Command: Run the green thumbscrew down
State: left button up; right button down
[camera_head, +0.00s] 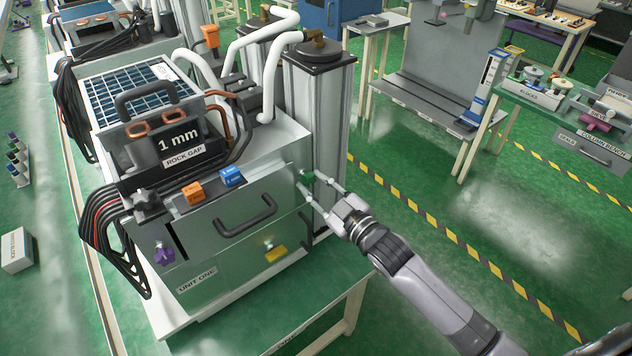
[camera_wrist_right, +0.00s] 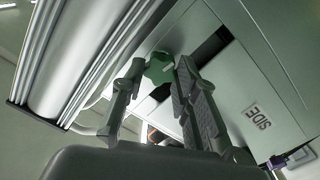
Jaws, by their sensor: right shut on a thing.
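The green thumbscrew (camera_head: 307,177) sits at the right side of the metal unit, close to the tall column. My right gripper (camera_head: 318,186) reaches it from the lower right, with a finger on either side of the knob. In the right wrist view the green knob (camera_wrist_right: 159,67) is between the fingertips of my right gripper (camera_wrist_right: 158,72), which are shut on it. A dark slot shows in the panel beside the knob. The gripper hides part of the screw, so its depth cannot be told. My left gripper is not in view.
The metal unit (camera_head: 235,255) with a drawer handle stands on a green-topped bench (camera_head: 335,290). The column (camera_head: 318,130) rises right behind the gripper. Open floor lies to the right.

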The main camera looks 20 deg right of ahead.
jog(key=m+p, duration=0.1)
jog(key=m, duration=0.2)
jog(key=shift+m, duration=0.4)
jog(key=m+p, duration=0.1)
jog(key=m, duration=0.2)
jog(key=shift+m, duration=0.3)
jog(key=m, duration=0.3)
jog(key=shift+f+m+p, duration=0.1)
jog(key=shift+m+p, duration=0.2)
jog(key=shift+p, duration=0.05)
jog(key=m, duration=0.3)
jog(key=shift+m, duration=0.3)
jog(key=m, duration=0.3)
jog(key=shift+m, duration=0.3)
jog(key=m, duration=0.4)
jog(key=shift+f+m, duration=0.1)
jog(key=shift+m, duration=0.2)
jog(key=m, duration=0.4)
jog(key=shift+m, duration=1.9)
